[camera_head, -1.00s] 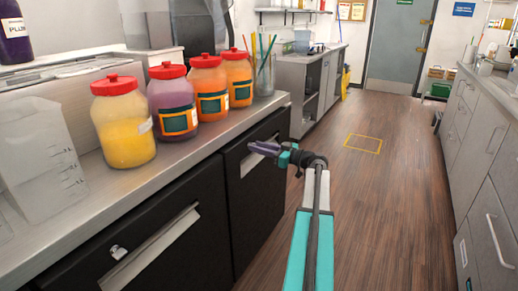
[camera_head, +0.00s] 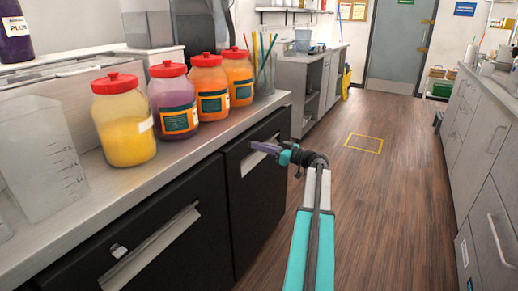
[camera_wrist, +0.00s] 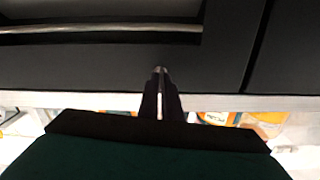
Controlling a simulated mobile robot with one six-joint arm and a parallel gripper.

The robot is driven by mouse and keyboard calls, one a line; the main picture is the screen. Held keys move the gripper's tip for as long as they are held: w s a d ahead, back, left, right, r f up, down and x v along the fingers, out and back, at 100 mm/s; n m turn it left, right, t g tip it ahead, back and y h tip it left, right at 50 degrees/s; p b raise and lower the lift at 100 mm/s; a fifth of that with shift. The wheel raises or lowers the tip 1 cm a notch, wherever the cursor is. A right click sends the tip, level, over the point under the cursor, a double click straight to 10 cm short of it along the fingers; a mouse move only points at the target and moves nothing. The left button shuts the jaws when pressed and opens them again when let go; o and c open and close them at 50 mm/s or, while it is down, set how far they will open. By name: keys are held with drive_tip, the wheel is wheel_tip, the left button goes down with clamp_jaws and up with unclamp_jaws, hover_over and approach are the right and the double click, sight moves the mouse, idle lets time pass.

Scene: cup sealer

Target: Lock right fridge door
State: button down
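The right fridge door (camera_head: 258,200) is black, has a long silver handle, and looks shut. In the wrist view its dark face (camera_wrist: 80,70) fills the top, upside down, with the handle (camera_wrist: 100,30) at upper left. A small silver bit shows between the tips at the lock's place. The fingers hide most of the lock.
Several red-lidded jars (camera_head: 124,125) and a clear pitcher (camera_head: 45,165) stand on the counter (camera_head: 110,195) above. The wooden floor (camera_head: 370,220) to the right is clear.

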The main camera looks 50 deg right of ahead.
drive_tip(key=shift+d+f+m+p, duration=0.1)
drive_tip(key=shift+m+p, duration=1.1)
drive_tip(key=shift+m, duration=2.95)
drive_tip(key=shift+f+m+p, duration=0.1)
drive_tip(key=shift+m+p, duration=1.1)
drive_tip(key=shift+m, duration=2.95)
drive_tip(key=c, duration=2)
unclamp_jaws()
drive_tip(key=shift+s, duration=0.1)
drive_tip(key=v, duration=1.3)
drive_tip(key=shift+s, duration=0.3)
